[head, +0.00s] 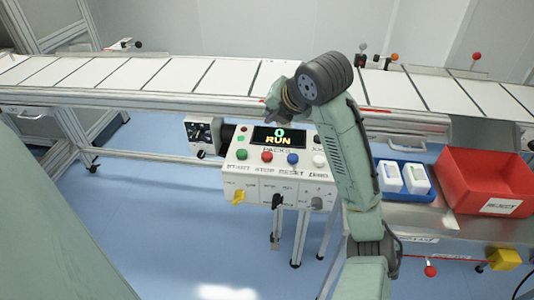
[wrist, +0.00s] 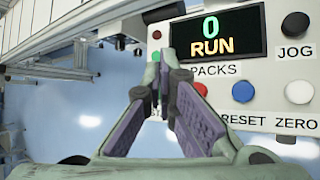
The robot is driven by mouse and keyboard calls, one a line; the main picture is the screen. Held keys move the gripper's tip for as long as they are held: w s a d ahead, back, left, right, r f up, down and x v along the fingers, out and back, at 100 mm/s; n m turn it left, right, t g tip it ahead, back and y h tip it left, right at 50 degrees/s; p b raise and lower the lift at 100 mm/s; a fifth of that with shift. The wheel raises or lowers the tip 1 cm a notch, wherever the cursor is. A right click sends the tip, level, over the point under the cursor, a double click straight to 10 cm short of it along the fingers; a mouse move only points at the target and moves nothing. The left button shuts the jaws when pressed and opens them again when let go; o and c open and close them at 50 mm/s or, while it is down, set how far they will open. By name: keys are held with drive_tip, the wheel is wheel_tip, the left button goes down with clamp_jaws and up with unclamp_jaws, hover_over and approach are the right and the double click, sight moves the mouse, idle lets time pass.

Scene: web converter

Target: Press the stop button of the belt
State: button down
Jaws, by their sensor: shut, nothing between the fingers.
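The stop button of the belt is the red button (head: 267,156) above the STOP label on the white control box (head: 235,178). It sits between a green button (head: 241,154) and a blue button (head: 292,158). In the wrist view the red button (wrist: 197,87) shows just right of my fingers, and its label is hidden. My gripper (head: 272,112) is above the box's display, apart from the red button in the picture. In the wrist view my gripper (wrist: 157,70) is shut and empty, its fingers covering the panel's left part. The display (head: 279,137) reads 0 RUN.
The conveyor belt (head: 170,75) runs behind the box. A black dial unit (head: 199,131) is left of it. A white button (head: 319,160) and a black JOG button (wrist: 297,29) are nearby.

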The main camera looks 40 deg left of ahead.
sight(270, 154)
drive_tip(key=shift+f+b, duration=3.3)
drive_tip(key=shift+f, duration=1.1)
drive_tip(key=shift+f, duration=0.1)
drive_tip(key=shift+f+b, duration=0.3)
drive_tip(key=shift+b, duration=0.05)
drive_tip(key=shift+f+b, duration=0.55)
drive_tip(key=shift+f, duration=0.1)
drive_tip(key=shift+r, duration=0.15)
drive_tip(key=shift+r+p, duration=0.8)
drive_tip(key=shift+r, duration=0.1)
drive_tip(key=shift+r, duration=0.1)
wheel_tip(270, 154, up, 5)
drive_tip(key=p, duration=0.4)
